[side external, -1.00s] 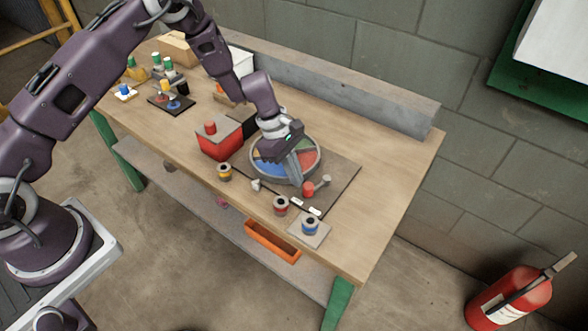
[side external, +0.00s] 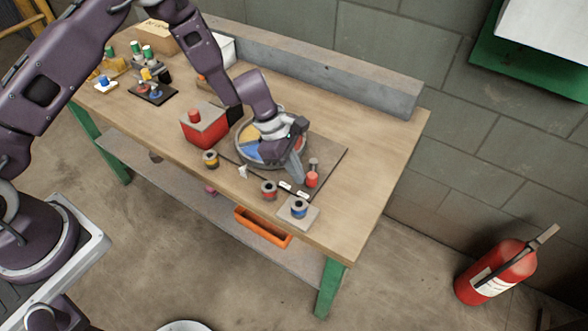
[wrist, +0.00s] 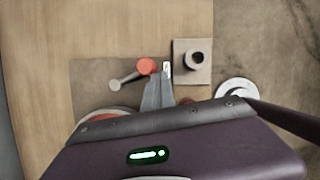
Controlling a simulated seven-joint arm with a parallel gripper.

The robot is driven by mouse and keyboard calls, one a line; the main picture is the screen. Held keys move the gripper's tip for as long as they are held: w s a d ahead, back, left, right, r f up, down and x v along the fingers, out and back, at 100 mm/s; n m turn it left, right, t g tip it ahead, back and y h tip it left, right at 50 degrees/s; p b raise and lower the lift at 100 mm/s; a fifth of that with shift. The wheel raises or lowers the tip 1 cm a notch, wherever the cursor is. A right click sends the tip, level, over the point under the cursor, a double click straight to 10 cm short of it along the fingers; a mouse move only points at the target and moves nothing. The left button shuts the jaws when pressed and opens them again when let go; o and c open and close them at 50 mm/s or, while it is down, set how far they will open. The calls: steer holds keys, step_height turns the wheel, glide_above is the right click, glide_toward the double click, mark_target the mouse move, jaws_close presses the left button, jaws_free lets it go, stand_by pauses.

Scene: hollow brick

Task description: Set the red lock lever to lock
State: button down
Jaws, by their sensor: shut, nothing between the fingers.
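The red lock lever has a red knob (side external: 311,181) at one end and a grey round end at the other. It sits on the dark plate at the right of the round coloured dial (side external: 240,143). In the side view the red knob lies toward the front, below the grey end. My gripper (side external: 299,179) is shut and empty, with its tips low beside the knob's left side. In the wrist view the fingers (wrist: 160,80) are right beside the red knob (wrist: 147,66); contact is hard to tell. A white label (wrist: 167,68) shows beyond them, its text unreadable.
Two white labels (side external: 293,190) lie on the plate's front edge. Spools (side external: 269,189) and a grey block with a blue spool (side external: 299,210) stand in front. A red box (side external: 203,128) is left of the dial. The table's right side is clear.

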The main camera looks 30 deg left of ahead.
steer(key=shift+s+d, duration=0.1)
steer(key=shift+d, duration=0.3)
steer(key=s+a, duration=0.2)
steer(key=a, duration=0.1)
steer(key=shift+a, duration=0.1)
steer(key=s+v, duration=0.1)
steer(key=v, duration=0.9)
steer(key=shift+s, duration=0.4)
